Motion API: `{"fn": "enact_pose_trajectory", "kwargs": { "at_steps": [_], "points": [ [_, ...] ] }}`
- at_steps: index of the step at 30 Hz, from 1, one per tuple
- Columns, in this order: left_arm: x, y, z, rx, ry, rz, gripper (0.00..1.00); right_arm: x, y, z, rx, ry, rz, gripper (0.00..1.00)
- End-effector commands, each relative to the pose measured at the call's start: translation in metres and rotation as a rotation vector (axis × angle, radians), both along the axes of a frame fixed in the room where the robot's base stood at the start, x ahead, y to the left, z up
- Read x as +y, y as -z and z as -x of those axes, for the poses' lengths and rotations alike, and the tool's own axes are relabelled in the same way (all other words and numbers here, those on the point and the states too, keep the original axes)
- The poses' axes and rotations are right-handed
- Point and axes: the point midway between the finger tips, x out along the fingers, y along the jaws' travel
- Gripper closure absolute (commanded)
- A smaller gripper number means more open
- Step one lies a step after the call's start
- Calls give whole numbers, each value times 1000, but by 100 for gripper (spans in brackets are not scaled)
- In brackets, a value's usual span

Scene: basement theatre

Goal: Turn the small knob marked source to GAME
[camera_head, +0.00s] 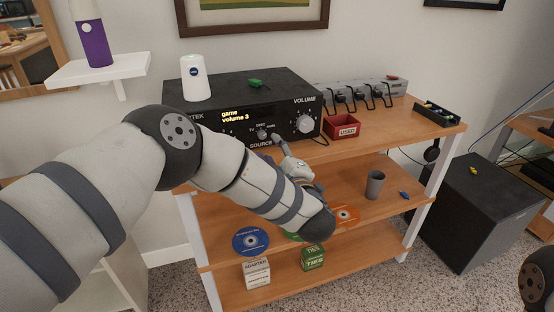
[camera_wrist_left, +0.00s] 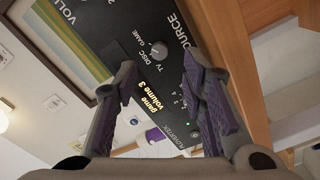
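The black receiver (camera_head: 225,112) stands on the shelf top, and its display (camera_head: 236,116) reads "game" and "volume 3". The small source knob (camera_head: 262,133) sits on its front, with TV, DISC and GAME marked around it. It also shows clearly in the left wrist view (camera_wrist_left: 158,49); its pointer direction is too small to tell. My left gripper (camera_head: 283,148) is in front of the receiver, below and right of the knob. In the wrist view its fingers (camera_wrist_left: 160,65) are apart and empty, with the knob visible beyond the gap. My right gripper is out of view.
The larger volume knob (camera_head: 305,124) is right of the source knob. A white cylinder (camera_head: 195,78) and a green item (camera_head: 256,83) sit on the receiver. A red box (camera_head: 342,127) stands beside it. A grey cup (camera_head: 375,184) is on the shelf below.

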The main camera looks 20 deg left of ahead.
Motion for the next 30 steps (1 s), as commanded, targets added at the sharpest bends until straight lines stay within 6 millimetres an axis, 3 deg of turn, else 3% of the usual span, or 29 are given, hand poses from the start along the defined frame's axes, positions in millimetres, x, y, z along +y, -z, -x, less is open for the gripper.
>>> {"fn": "enact_pose_trajectory", "kwargs": {
  "at_steps": [3, 7, 20, 23, 25, 27, 29, 30],
  "points": [
    [-17, 1, 25, 2, 3, 0, 62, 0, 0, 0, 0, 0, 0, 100],
    [-29, 0, 43, 1, 0, 1, 62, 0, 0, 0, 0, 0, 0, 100],
    [-36, 8, 53, 28, 29, -14, 62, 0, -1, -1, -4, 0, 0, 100],
    [-46, 52, 69, 196, 205, -92, 62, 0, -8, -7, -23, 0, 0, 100],
    [-51, 105, 101, 398, 389, -170, 62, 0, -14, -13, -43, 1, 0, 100],
    [-49, 156, 149, 616, 561, -236, 62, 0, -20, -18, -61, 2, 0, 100],
    [-41, 191, 196, 793, 689, -277, 62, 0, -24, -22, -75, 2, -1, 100],
    [-34, 210, 231, 909, 767, -295, 62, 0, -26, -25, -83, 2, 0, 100]
  ]
}}
